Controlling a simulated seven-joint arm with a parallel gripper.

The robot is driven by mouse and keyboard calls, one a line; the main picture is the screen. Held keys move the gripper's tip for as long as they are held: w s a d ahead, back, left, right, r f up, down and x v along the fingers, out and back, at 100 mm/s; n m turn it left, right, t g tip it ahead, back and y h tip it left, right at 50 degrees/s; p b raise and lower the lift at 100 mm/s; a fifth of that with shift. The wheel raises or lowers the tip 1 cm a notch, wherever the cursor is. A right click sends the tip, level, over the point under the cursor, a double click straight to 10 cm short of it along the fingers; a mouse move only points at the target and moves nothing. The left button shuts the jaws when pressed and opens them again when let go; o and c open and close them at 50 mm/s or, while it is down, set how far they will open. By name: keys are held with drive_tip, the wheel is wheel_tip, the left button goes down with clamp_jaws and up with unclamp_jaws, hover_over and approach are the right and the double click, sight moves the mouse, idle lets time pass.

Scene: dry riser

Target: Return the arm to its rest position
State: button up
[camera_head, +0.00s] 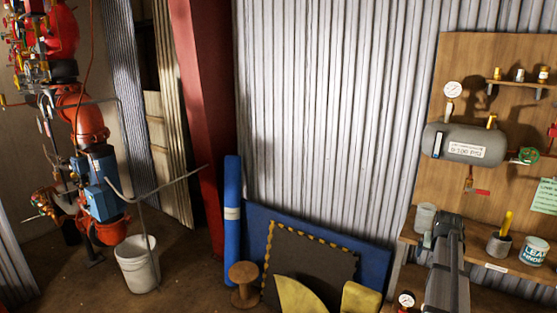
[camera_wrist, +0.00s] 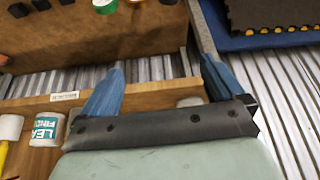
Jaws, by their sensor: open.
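My gripper (camera_wrist: 160,62) is open and empty in the wrist view, its two blue fingers spread apart. The edge of a wooden shelf and a strip of corrugated wall show beyond them. In the head view my gripper (camera_head: 447,228) is at the lower right, in front of the shelf (camera_head: 480,262). My dark grey arm runs down from it to the bottom edge. Its fingers are hard to make out there. A pale cup (camera_head: 425,217) stands close to its left in that picture. I cannot tell whether they touch.
On the shelf are a cup with a yellow handle (camera_head: 499,243) and a LEAK FINDER tub (camera_head: 534,250). A grey tank (camera_head: 465,145) with a gauge (camera_head: 453,90) is mounted above. Red piping (camera_head: 85,120) and a white bucket (camera_head: 137,265) are at left. A blue mat (camera_head: 374,265) leans on the wall.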

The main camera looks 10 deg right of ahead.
drive_tip(key=s+a+f+n+g+y, duration=0.1)
drive_tip(key=s+a+f, duration=0.3)
drive_tip(key=a+f, duration=0.55)
drive_tip(key=s+a+f+n+g+y, duration=0.15)
drive_tip(key=s+a+f, duration=0.25)
drive_tip(key=a+f, duration=0.5)
drive_tip(key=s+a+f+g+y, duration=0.15)
drive_tip(key=s+a+f, duration=0.25)
drive_tip(key=a+f, duration=0.55)
drive_tip(key=s+a+f+n+g, duration=0.2)
drive_tip(key=s+a+f, duration=0.7)
drive_tip(key=s, duration=0.5)
drive_tip(key=s+a+f+n+g, duration=0.3)
drive_tip(key=s+a+f+g, duration=0.1)
drive_tip(key=s+a+f, duration=0.6)
drive_tip(key=s+a, duration=0.3)
drive_tip(key=shift+s+f+g+h, duration=0.2)
drive_tip(key=shift+s+g+h, duration=0.15)
drive_tip(key=shift+g+h, duration=0.05)
drive_tip(key=shift+n, duration=0.25)
